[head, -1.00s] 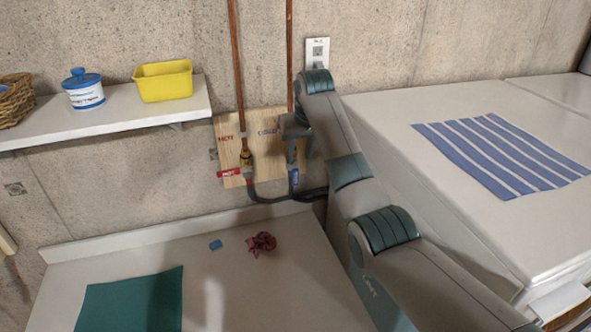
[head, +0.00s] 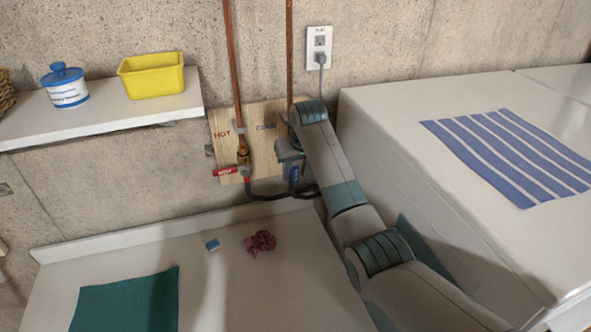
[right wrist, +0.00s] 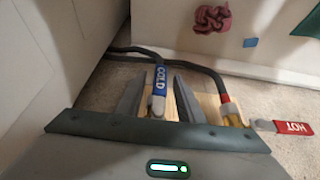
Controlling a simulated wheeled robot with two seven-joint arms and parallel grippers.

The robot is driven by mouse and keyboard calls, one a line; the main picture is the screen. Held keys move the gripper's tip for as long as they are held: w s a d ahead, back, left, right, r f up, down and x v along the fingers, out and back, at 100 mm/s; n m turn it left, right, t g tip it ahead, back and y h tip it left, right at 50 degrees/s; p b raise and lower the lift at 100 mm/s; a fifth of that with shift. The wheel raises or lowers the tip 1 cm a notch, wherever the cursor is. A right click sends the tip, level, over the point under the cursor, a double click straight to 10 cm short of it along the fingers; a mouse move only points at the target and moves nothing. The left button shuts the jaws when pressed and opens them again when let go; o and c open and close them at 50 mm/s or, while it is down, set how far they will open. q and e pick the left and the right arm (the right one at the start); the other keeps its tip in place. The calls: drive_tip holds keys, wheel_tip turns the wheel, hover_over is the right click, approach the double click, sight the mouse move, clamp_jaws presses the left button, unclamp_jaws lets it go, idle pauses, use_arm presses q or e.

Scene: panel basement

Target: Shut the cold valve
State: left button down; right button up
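The cold valve's blue lever (right wrist: 161,78), marked COLD, stands between the two fingers of my right gripper (right wrist: 158,98) in the right wrist view. The fingers are open, with a narrow gap on each side of the lever. In the head view the blue lever (head: 294,172) points down, in line with its copper pipe, just below my right gripper (head: 290,158), which hides the valve body. The hot valve's red lever (head: 228,171) lies sideways across its pipe; it also shows in the right wrist view (right wrist: 290,127). My left gripper is not in view.
The valves sit on a wooden board (head: 230,116) on a concrete wall. Dark hoses (head: 265,196) run below them. A white counter (head: 225,285) holds a red crumpled cloth (head: 260,243), a small blue block (head: 212,245) and a green mat (head: 125,300). A white machine (head: 400,125) stands right.

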drive_tip(key=shift+c, duration=0.6)
clamp_jaws()
drive_tip(key=y, duration=0.1)
drive_tip(key=a+g+y, duration=0.1)
drive_tip(key=y, duration=0.1)
drive_tip(key=shift+s+a+r+m, duration=0.1)
drive_tip(key=shift+s+m, duration=0.05)
drive_tip(key=shift+m, duration=0.25)
drive_tip(key=shift+s+a+r+m+g+y, duration=0.1)
drive_tip(key=shift+a+r+m+g+y, duration=0.15)
drive_tip(key=shift+y, duration=0.6)
drive_tip(key=shift+s+a+r+m+g+y, duration=0.15)
drive_tip(key=shift+a+y, duration=0.2)
drive_tip(key=shift+y, duration=0.5)
drive_tip(key=shift+o, duration=0.6)
unclamp_jaws()
drive_tip(key=shift+f, duration=0.1)
